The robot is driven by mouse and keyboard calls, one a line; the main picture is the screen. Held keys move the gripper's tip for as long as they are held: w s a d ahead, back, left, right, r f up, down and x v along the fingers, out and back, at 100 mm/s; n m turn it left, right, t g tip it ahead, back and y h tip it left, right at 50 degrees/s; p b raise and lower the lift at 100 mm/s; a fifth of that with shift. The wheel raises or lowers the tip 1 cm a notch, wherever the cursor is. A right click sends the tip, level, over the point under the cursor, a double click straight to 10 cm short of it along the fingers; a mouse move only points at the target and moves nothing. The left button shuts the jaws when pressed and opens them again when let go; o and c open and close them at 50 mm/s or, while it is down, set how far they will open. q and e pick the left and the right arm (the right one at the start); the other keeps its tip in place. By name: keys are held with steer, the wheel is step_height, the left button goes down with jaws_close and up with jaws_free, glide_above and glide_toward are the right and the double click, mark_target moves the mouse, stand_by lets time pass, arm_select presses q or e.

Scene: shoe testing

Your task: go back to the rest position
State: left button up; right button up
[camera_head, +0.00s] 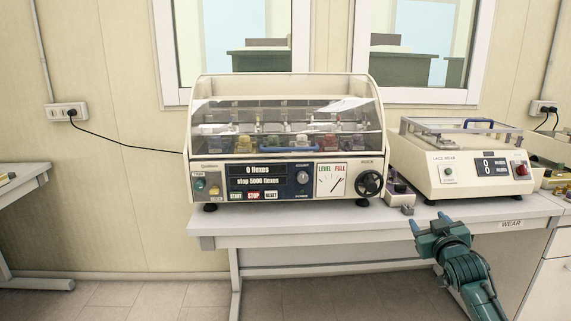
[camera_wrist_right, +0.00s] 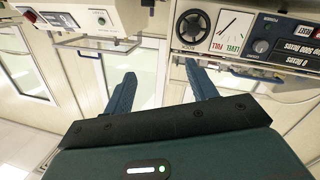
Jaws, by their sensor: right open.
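My right gripper (camera_head: 430,226) is at the lower right in the head view, in front of the table's front edge and below the two machines. It is open and empty. In the right wrist view its two dark teal fingers (camera_wrist_right: 160,90) stand apart with nothing between them. My left gripper shows in neither view.
A flex-testing machine (camera_head: 288,172) with a clear cover stands on the table (camera_head: 300,228). A lace-wear machine (camera_head: 440,175) stands to its right, with small parts (camera_head: 398,192) between them. Another table (camera_head: 22,180) is at far left. Open floor (camera_head: 120,297) lies in front.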

steer(key=s+a+f+n+g+y, duration=0.1)
steer(key=s+a+f+g+y, duration=0.1)
steer(key=s+a+f, duration=0.7)
steer(key=s+a+f+n+g+y, duration=0.15)
steer(key=s+a+f, duration=0.25)
steer(key=s+f, duration=0.7)
steer(key=s+a+f+m+g+y, duration=0.1)
steer(key=s+a+f, duration=0.2)
steer(key=s, duration=0.6)
steer(key=s+a+f+m+g, duration=0.1)
steer(key=s+a, duration=0.4)
steer(key=s, duration=0.5)
step_height(320, 180, down, 2)
steer(key=shift+s+f+g+y, duration=0.1)
steer(key=shift+s+g+y, duration=0.1)
steer(key=shift+g+y, duration=0.25)
